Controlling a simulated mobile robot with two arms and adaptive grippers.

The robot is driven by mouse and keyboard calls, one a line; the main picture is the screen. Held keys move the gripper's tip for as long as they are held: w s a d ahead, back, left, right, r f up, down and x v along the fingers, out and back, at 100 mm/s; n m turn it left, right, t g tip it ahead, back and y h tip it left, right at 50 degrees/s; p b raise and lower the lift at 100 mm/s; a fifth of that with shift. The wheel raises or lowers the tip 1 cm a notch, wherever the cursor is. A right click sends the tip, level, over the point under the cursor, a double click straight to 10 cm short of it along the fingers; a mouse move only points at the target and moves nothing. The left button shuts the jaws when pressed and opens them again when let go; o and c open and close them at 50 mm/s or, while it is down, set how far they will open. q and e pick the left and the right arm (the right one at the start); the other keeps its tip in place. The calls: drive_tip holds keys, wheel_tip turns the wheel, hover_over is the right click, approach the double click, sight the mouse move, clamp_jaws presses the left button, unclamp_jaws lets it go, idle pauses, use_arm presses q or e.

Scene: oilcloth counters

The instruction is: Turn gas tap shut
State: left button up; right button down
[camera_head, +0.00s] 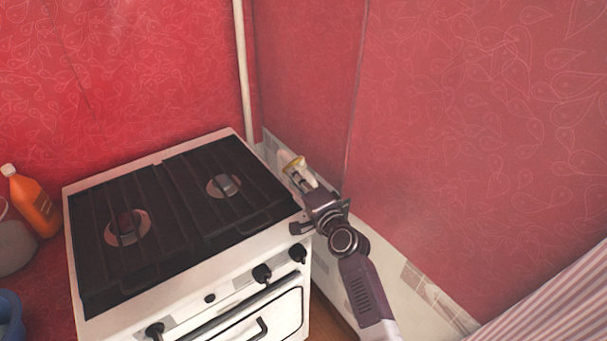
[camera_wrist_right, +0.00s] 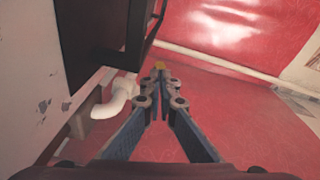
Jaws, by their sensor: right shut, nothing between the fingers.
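The gas tap's yellow handle (camera_head: 293,163) shows in the head view behind the stove's right back corner, by the wall. My right gripper (camera_head: 303,183) reaches into the gap between stove and right wall, its fingertips close to the handle. The fingers hide most of the tap. My left gripper is not in view.
The white stove (camera_head: 255,262) with dark grates stands left of my right arm. A white bent pipe (camera_wrist_right: 118,100) is left of the fingers in the wrist view. A vertical white pipe (camera_head: 242,70) runs up the corner. An orange bottle (camera_head: 33,203) stands at far left.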

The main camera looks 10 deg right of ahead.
drive_tip(key=shift+w+a, duration=0.3)
drive_tip(key=shift+a, duration=0.25)
drive_tip(key=shift+w+a, duration=0.3)
drive_tip(key=shift+a, duration=0.2)
drive_tip(key=shift+s, duration=0.1)
